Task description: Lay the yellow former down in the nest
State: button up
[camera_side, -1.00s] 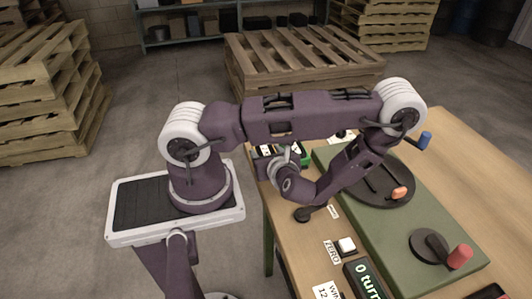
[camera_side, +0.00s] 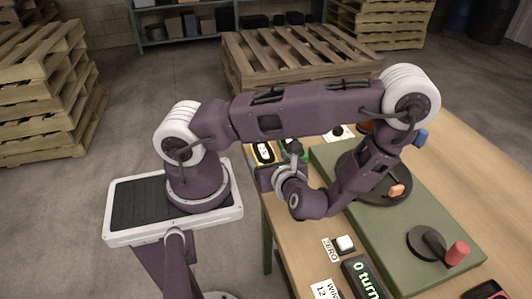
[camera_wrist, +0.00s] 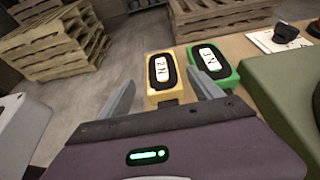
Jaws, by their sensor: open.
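In the side view my arm hides much of the gripper. I cannot pick out the nest with certainty.
A green former (camera_wrist: 226,78) stands close to the right of the yellow one. A green bench unit (camera_side: 385,233) carries a dark disc, a crank with a red knob (camera_side: 457,254) and blue and orange handles. A white button (camera_side: 345,243) and a "0 turn" display (camera_side: 366,281) sit in front.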

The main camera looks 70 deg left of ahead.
jog(key=s+d+r+n+h, duration=0.1)
jog(key=d+r+n+h, duration=0.3)
jog(key=r+n, duration=0.3)
jog(key=s+d+r+n+h, duration=0.2)
jog(key=d+r+n+h, duration=0.3)
jog(key=r+n, duration=0.2)
notch_tip(320, 180, up, 2)
jog(key=shift+d+r+n, duration=0.25)
jog(key=shift+d+n, duration=0.1)
jog(key=shift+n, duration=0.05)
jog(key=d+r+n+t+h, duration=0.1)
jog(key=d+r+t, duration=0.1)
jog(key=d+r+n+t+h, duration=0.1)
jog(key=d+r+h, duration=0.1)
jog(key=r, duration=0.1)
jog(key=d+r+n+t+h, duration=0.1)
jog(key=d+r+t, duration=0.1)
jog(key=r, duration=0.1)
jog(key=shift+s+r+t, duration=0.1)
jog(key=shift+s+t, duration=0.05)
jog(key=shift+t, duration=0.15)
jog(key=shift+c, duration=1.1)
